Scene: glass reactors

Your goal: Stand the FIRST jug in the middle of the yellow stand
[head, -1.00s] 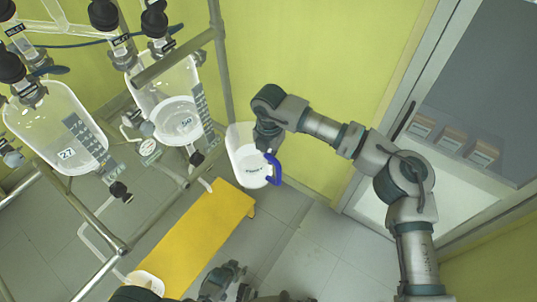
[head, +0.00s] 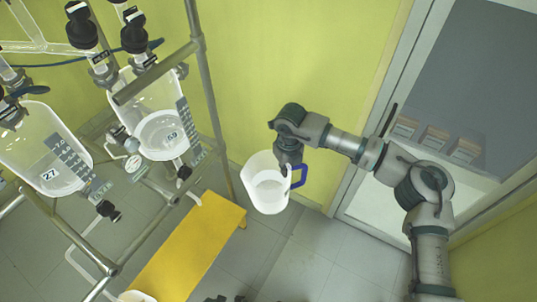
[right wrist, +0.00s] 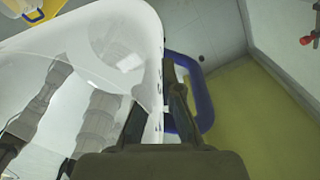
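The jug (head: 266,190) is whitish and translucent with a blue handle (head: 299,175). In the head view it hangs nearly upright, right of the yellow stand's far end and apart from it. My right gripper (head: 286,158) is at its rim on the handle side. In the right wrist view, its fingers (right wrist: 160,115) are closed about the jug's wall (right wrist: 154,70), beside the blue handle (right wrist: 207,110). The label is too small to read now. The yellow stand (head: 190,245) is a low bench on the floor, its middle bare. My left gripper cannot be made out.
A white rim (head: 136,297) shows at the near end of the stand, cut by the frame. A metal frame (head: 205,90) with glass reactors (head: 160,122) stands left of and over the stand. A yellow-green wall is behind, a glazed door at right. Floor between is clear.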

